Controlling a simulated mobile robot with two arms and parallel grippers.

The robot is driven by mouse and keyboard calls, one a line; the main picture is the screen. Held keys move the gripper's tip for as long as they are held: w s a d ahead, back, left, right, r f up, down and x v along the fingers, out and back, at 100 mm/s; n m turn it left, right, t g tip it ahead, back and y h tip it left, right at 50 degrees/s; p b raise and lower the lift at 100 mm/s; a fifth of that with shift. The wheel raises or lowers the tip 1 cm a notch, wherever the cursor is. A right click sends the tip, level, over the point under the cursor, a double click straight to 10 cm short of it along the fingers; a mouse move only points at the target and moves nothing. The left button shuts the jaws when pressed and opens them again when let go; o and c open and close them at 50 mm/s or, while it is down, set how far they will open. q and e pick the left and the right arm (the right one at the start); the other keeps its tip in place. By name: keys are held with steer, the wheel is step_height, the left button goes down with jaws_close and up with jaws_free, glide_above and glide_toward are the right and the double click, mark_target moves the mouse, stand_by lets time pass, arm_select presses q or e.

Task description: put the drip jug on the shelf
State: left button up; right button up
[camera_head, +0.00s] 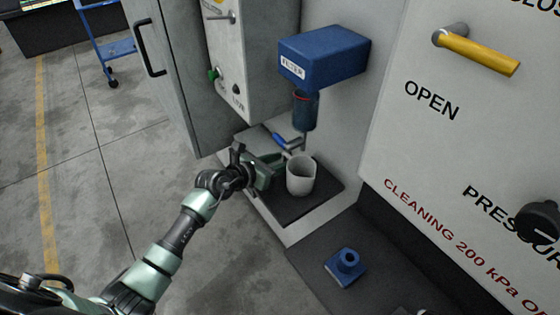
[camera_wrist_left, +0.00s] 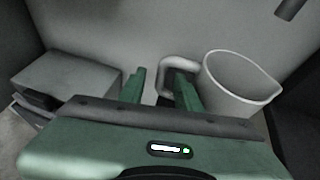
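The drip jug (camera_head: 301,175) is a pale grey, open-topped jug. It stands upright on a dark pad (camera_head: 300,208) on a low ledge, below a blue filter unit. My left gripper (camera_head: 268,168) is beside it on its left, at the handle side. In the left wrist view, the jug (camera_wrist_left: 240,80) is at the right and its handle (camera_wrist_left: 178,63) points toward my left gripper (camera_wrist_left: 160,88). The fingers are apart, with the upright part of the handle seen between them; contact is unclear. My right gripper is not seen. I cannot tell which surface is the shelf.
The blue filter box (camera_head: 323,55) with a blue cylinder (camera_head: 305,110) overhangs the jug. A blue-handled valve (camera_head: 287,141) is behind it. A blue fitting (camera_head: 346,265) lies on the dark surface in front. A white panel with a yellow handle (camera_head: 478,52) stands right. Floor at left is clear.

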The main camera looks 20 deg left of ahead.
arm_select(q)
steer(key=shift+r, duration=0.1)
steer(key=b+v, duration=0.1)
steer(key=v, duration=1.1)
stand_by(0.9)
